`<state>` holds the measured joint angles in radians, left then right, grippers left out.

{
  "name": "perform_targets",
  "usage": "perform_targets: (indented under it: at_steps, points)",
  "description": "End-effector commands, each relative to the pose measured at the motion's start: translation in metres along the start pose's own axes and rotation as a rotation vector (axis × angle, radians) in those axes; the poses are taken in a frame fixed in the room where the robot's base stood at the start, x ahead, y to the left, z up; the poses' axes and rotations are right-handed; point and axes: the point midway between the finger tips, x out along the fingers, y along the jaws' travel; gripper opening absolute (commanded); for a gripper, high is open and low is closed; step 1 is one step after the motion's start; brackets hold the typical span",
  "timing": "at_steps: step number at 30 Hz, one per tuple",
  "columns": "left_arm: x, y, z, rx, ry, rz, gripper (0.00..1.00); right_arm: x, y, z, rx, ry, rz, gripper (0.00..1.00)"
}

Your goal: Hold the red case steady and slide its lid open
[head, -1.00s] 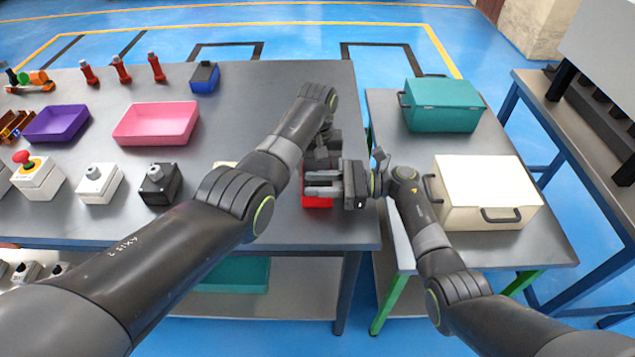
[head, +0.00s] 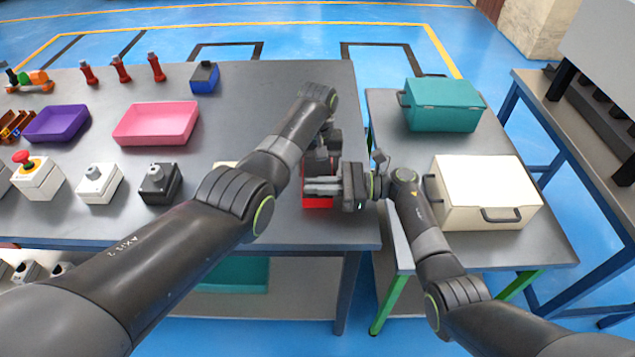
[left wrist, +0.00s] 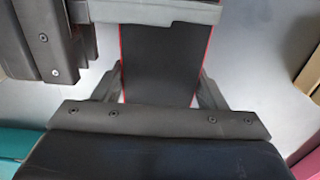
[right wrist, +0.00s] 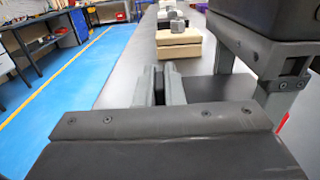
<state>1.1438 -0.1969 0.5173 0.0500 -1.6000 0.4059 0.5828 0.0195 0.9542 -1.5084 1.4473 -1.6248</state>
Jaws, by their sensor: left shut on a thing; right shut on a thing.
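The red case (head: 317,202) lies near the right front edge of the grey table, mostly hidden by my grippers. In the left wrist view its dark upper face with thin red edges (left wrist: 165,65) runs between the fingers. My left gripper (head: 325,150) reaches down from behind and is shut on the case's sides. My right gripper (head: 322,188) comes in from the right, low over the case's near part. In the right wrist view its fingers (right wrist: 160,88) are close together around a small dark part, probably on the lid. How far the lid is open is hidden.
Pink tray (head: 157,123), purple tray (head: 56,123) and switch boxes (head: 160,184) stand to the left. A teal case (head: 443,104) and cream case (head: 485,190) stand on the side table to the right.

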Motion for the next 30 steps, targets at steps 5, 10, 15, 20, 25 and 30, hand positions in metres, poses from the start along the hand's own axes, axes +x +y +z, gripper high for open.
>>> perform_targets:
  at_steps: [5,10,15,20,25,30]
  points:
    - [0.0,0.0,-0.001,-0.001,0.002,0.0,0.39,0.001,0.023,-0.002,0.0,-0.002,0.003,0.0]
    - [0.0,0.0,-0.001,0.0,0.002,0.0,0.39,0.001,0.046,-0.002,0.002,-0.003,0.002,0.0]
    - [-0.001,0.0,-0.001,0.0,0.002,0.001,0.39,0.0,0.068,-0.002,0.003,-0.002,0.002,0.0]
    - [-0.001,0.0,-0.001,0.0,0.003,0.001,0.39,0.0,0.078,-0.001,0.003,0.0,0.001,0.0]
    - [-0.001,0.0,-0.001,0.0,0.003,0.001,0.39,0.0,0.08,-0.001,0.003,0.001,0.002,0.0]
    - [-0.001,0.0,-0.001,0.0,0.003,0.0,0.39,0.0,0.079,-0.001,0.003,0.001,0.001,0.0]
